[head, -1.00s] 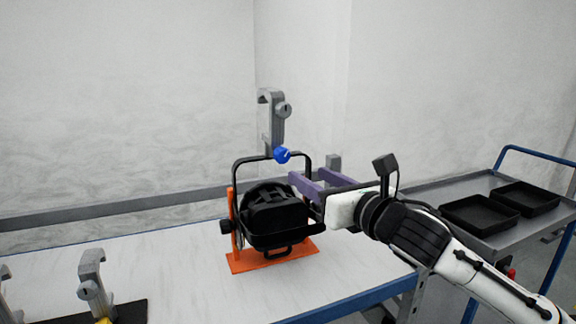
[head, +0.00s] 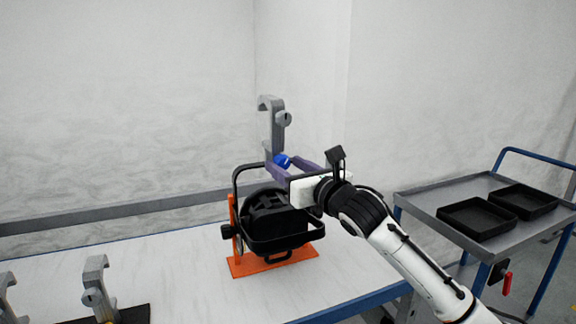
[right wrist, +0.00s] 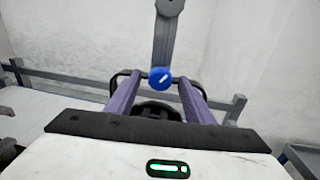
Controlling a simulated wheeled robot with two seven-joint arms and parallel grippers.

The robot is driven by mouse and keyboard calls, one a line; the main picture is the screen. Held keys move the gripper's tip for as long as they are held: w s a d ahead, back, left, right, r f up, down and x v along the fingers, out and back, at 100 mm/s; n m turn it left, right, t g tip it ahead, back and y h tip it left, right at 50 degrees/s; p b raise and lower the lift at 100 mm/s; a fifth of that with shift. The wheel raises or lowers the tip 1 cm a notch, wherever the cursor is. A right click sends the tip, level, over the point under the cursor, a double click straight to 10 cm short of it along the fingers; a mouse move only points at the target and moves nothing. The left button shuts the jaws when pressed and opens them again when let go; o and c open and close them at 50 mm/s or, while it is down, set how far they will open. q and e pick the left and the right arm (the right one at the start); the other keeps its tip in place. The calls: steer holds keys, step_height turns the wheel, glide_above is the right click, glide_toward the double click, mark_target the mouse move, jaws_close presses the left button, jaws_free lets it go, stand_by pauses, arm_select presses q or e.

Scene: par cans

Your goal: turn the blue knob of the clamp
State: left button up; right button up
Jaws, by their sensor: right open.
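The grey clamp (head: 277,125) stands upright on top of the black yoke (head: 236,178) of a black par can (head: 270,220). The can sits in an orange stand (head: 275,262) on the white table. The blue knob (head: 283,161) is at the clamp's lower end; in the right wrist view the blue knob (right wrist: 160,77) shows a white mark slanting up to the right. My right gripper (head: 287,163) is open, its purple fingers on either side of the knob. In the right wrist view gaps show between the knob and both fingers (right wrist: 160,88). My left gripper is not in view.
More grey clamps (head: 96,285) stand at the table's front left by a dark mat (head: 132,314). A grey cart (head: 440,200) with two black trays (head: 478,217) stands at the right. The table's middle left is clear.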

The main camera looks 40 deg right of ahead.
steer(key=c, duration=1.1)
steer(key=shift+o, duration=0.2)
